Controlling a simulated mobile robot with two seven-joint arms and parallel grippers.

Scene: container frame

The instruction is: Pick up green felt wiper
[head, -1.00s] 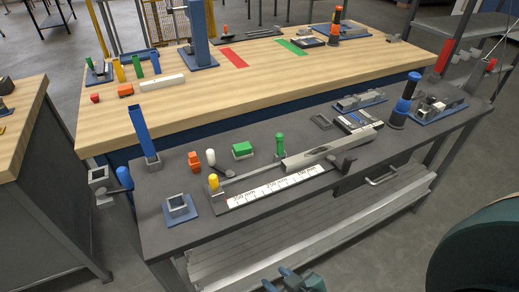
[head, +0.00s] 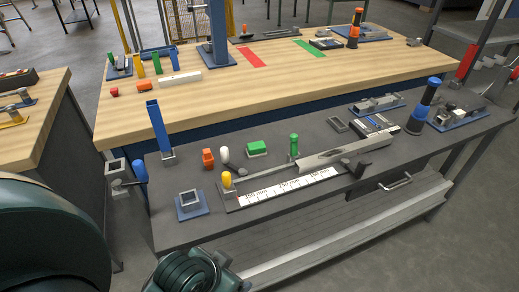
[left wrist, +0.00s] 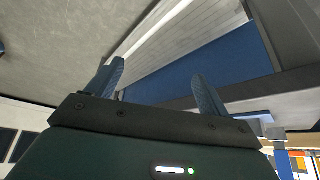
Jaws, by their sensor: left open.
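The green felt wiper (head: 257,147) appears as a small green block on a grey base, lying on the dark grey bench (head: 300,215) in the head view. It lies behind the long ruler fixture and is clear of any gripper. My left gripper (left wrist: 156,88) is open and empty in the left wrist view, its two ridged fingers wide apart. That view shows the floor and bench structure, not the wiper. My right gripper is not visible.
The ruler fixture (head: 290,188) lies in front. A wooden table (head: 270,80) stands behind.

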